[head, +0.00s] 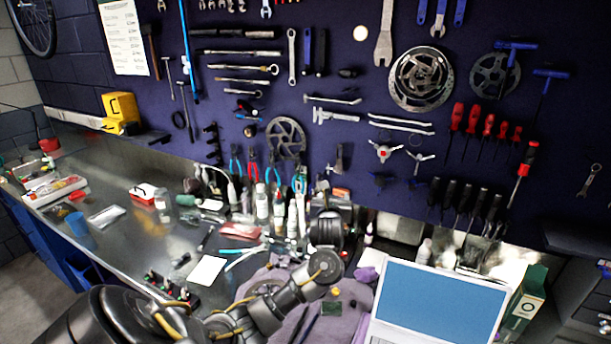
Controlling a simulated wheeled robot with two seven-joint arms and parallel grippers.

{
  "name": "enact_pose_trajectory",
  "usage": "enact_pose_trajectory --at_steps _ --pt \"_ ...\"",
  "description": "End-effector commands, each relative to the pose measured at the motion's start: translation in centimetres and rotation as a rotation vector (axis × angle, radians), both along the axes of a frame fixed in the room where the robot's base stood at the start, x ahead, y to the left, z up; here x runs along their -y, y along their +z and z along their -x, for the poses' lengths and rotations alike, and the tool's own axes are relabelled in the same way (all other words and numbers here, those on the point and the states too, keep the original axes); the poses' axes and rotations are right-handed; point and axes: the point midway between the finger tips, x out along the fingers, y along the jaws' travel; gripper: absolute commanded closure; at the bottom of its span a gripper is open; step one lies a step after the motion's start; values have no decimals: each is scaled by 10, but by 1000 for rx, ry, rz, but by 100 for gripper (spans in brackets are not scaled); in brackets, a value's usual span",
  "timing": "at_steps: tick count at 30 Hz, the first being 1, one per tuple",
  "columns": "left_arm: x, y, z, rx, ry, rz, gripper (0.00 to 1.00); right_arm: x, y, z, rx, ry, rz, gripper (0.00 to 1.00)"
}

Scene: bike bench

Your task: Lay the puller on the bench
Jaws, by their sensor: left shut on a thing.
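My left arm comes in from the bottom left. My left gripper (326,229) is a dark shape at its end, over the back of the bench near the bottles. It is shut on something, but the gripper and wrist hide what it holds. I cannot pick out the puller for sure. The bench (150,235) is a dark, shiny top running from the left to below the tool wall. My right gripper is not in view.
A white laptop (440,296) stands at the front right beside a purple cloth (285,325). Several bottles (262,202) line the back of the bench. A white card (206,270) and small parts lie left of the cloth. The bench further left has bare patches.

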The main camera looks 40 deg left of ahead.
Motion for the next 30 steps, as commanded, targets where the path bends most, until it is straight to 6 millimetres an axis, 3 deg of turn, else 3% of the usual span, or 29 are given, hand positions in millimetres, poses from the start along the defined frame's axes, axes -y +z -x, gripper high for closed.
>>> enact_pose_trajectory --at_steps 1,6,11,13,16,21,25,30 --pt "30 -9 11 -2 -66 2 69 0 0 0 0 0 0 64" --pt "122 -32 56 -1 -271 5 69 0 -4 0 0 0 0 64" --pt "186 -57 105 -1 -425 8 69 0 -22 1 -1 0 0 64" --pt "206 -74 126 0 -481 7 69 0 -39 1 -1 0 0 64" --pt "227 -102 149 2 -536 6 69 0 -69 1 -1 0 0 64" --pt "239 -138 165 2 -574 3 69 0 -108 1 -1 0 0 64" --pt "243 -160 171 2 -587 1 69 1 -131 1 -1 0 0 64" --pt "246 -172 175 3 -596 0 69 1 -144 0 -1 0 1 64"
